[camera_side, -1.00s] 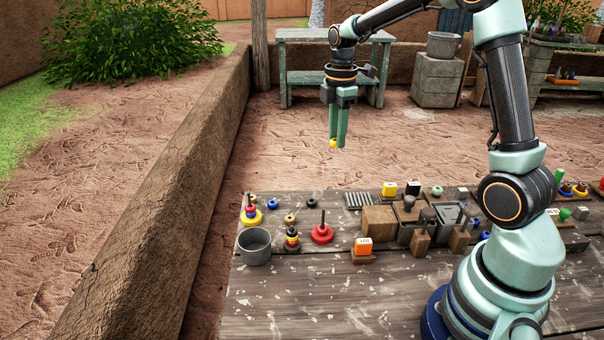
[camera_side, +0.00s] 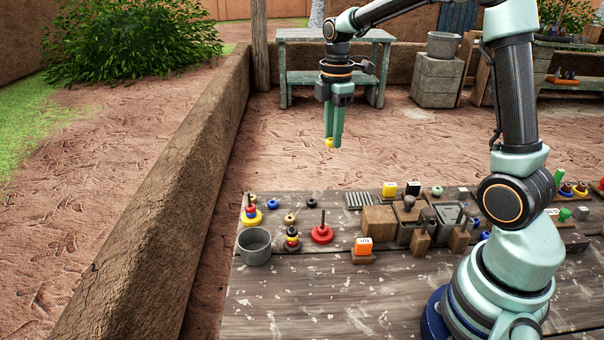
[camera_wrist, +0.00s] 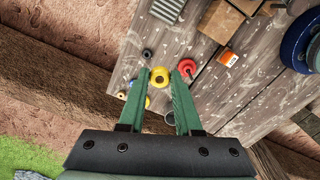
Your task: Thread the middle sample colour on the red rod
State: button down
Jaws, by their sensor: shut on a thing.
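My gripper (camera_side: 334,143) is shut on a small yellow ring (camera_side: 329,143), held high above and beyond the table's far edge. In the wrist view the yellow ring (camera_wrist: 159,78) shows between the fingertips. The red rod stand (camera_side: 322,234) has a red round base and an upright dark rod with no ring visible on it. It also shows in the wrist view (camera_wrist: 187,67), right of the held ring.
A yellow-based stand with blue and red rings (camera_side: 251,214) is at the left. A grey pot (camera_side: 254,247) stands before it. Loose blue (camera_side: 272,203), tan (camera_side: 290,219) and dark (camera_side: 312,202) rings lie nearby. Wooden blocks (camera_side: 379,219) stand right of the red stand.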

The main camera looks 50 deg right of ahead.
jog(key=s+a+f, duration=0.1)
jog(key=a, duration=0.2)
jog(key=s+a+f, duration=0.3)
jog(key=s+a, duration=0.1)
jog(key=a, duration=0.1)
jog(key=shift+s+a+f, duration=0.15)
jog(key=shift+a+f, duration=0.1)
jog(key=shift+a, duration=0.05)
jog(key=shift+f, duration=2.4)
jog(key=shift+f, duration=1.6)
jog(key=c, duration=0.5)
grip_release()
jog(key=o, duration=0.5)
jog(key=shift+c, duration=0.2)
jog(key=shift+r, duration=0.1)
